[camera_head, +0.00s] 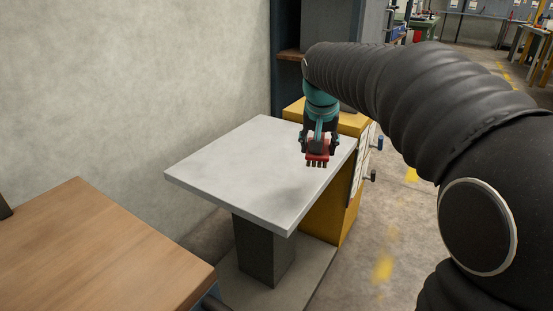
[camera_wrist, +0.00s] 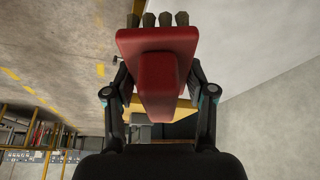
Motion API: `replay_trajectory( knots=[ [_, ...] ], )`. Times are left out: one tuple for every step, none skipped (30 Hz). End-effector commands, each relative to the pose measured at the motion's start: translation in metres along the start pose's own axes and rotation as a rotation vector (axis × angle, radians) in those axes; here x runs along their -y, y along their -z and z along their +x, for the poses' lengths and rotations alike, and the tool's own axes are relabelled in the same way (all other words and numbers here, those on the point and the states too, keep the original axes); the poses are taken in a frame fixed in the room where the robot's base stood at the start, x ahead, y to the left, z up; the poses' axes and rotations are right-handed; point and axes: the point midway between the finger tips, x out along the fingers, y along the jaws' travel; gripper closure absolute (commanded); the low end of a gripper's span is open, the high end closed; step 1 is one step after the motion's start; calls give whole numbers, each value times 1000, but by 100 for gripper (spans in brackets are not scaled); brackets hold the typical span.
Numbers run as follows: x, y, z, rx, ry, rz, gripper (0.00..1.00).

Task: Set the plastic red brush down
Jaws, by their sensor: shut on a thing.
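The plastic red brush (camera_head: 317,154) hangs from my gripper (camera_head: 320,143) in the head view, its dark bristle tufts pointing down. It appears over the right part of the pale grey table (camera_head: 235,165); I cannot tell whether the bristles touch the top. In the wrist view the red brush (camera_wrist: 157,70) fills the middle, with several brownish tufts along its far edge. My gripper (camera_wrist: 158,92) has a finger on each side of the brush's narrower raised part and is shut on it.
The grey table's top is otherwise bare. A yellow cabinet (camera_head: 330,205) stands close behind and right of it. A wooden table (camera_head: 95,255) is at the front left, and a plain wall (camera_head: 140,80) runs along the left. Open floor (camera_head: 410,225) lies to the right.

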Motion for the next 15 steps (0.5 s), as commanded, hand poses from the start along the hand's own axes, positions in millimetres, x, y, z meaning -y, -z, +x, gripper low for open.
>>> replay_trajectory(
  knots=[
    [14, 0, 8, 4, 2, -11, 77],
    [21, 0, 12, 3, 3, -13, 77],
    [30, 0, 18, 3, 4, -16, 77],
    [37, 1, 22, 3, 5, -17, 77],
    [43, 2, 26, 2, 6, -17, 77],
    [51, 2, 31, 3, 6, -19, 77],
    [56, 2, 35, 3, 5, -18, 77],
    [62, 3, 39, 3, 5, -19, 77],
    [69, 4, 44, 3, 5, -19, 77],
    [73, 5, 48, 2, 5, -18, 77],
    [78, 5, 51, 2, 5, -18, 77],
    [83, 6, 55, 2, 6, -17, 77],
    [86, 6, 57, 2, 5, -16, 77],
    [88, 7, 60, 2, 5, -15, 77],
    [91, 8, 62, 2, 4, -15, 77]
  ],
)
